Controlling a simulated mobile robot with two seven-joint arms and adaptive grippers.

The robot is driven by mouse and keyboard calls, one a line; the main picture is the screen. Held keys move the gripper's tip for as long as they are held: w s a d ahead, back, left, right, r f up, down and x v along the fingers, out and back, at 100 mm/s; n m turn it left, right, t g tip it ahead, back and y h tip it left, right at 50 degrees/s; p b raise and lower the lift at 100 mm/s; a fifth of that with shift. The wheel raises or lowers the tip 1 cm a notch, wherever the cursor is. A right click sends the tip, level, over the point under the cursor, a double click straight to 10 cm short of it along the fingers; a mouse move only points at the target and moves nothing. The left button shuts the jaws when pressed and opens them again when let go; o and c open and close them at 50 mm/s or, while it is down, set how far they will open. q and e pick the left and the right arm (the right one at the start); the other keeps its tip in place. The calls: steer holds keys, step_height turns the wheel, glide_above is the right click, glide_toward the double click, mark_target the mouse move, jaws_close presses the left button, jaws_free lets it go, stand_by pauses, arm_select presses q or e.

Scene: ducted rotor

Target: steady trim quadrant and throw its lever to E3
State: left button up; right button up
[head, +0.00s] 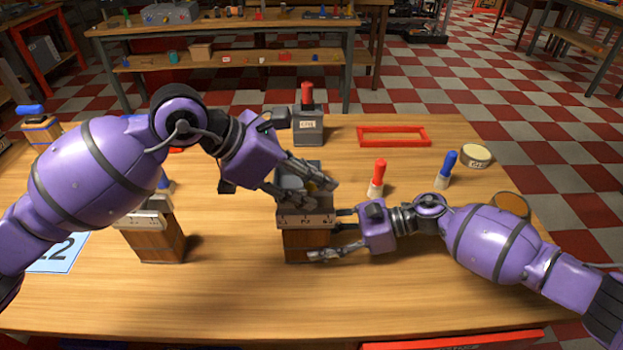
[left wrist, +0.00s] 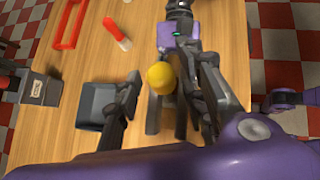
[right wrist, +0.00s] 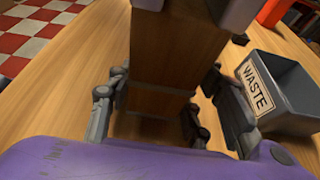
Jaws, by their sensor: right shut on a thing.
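The trim quadrant is a wooden block (head: 308,245) with a pale scale plate (head: 305,221) on top, standing upright near the table's middle. Its lever's yellow knob (left wrist: 160,78) shows in the left wrist view; in the head view my left gripper mostly hides it. My left gripper (head: 318,183) is above the quadrant, its fingers apart on either side of the knob with visible gaps. My right gripper (head: 330,235) is shut on the quadrant's wooden body, from the right. In the right wrist view its fingers flank the wood (right wrist: 165,80). The lever's scale position cannot be read.
A grey waste bin (right wrist: 285,95) stands close behind the quadrant. A second wooden quadrant (head: 155,235) stands left. A grey box with a red handle (head: 307,128) and a red frame (head: 393,128) lie behind. Red (head: 378,172) and blue (head: 448,163) handled pieces stand right. The front table is clear.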

arm_select(q)
steer(key=v, duration=1.1)
steer(key=shift+s, duration=0.1)
steer(key=shift+f, duration=0.2)
steer(key=c, duration=0.5)
steer(key=shift+s+a+f+n+h, duration=0.1)
steer(key=shift+s+f+n+h, duration=0.25)
steer(key=shift+n, duration=0.25)
steer(key=c, duration=0.3)
steer(key=n+h, duration=0.1)
steer(key=n, duration=0.1)
steer(key=a+f+n+h, duration=0.1)
steer(key=n, duration=0.1)
steer(key=s+a+f+n+g+h, duration=0.1)
steer(key=n, duration=0.1)
steer(key=shift+s, duration=0.15)
jaws_close()
steer(key=a+f+n+t+h, duration=0.25)
steer(key=a+n, duration=0.35)
steer(key=n, duration=0.3)
steer(key=w+d+f+n, duration=0.1)
steer(key=w+d, duration=0.2)
steer(key=d, duration=0.9)
steer(key=shift+f+n+h, duration=0.2)
steer(key=shift+n+h, duration=0.1)
steer(key=shift+h, duration=0.1)
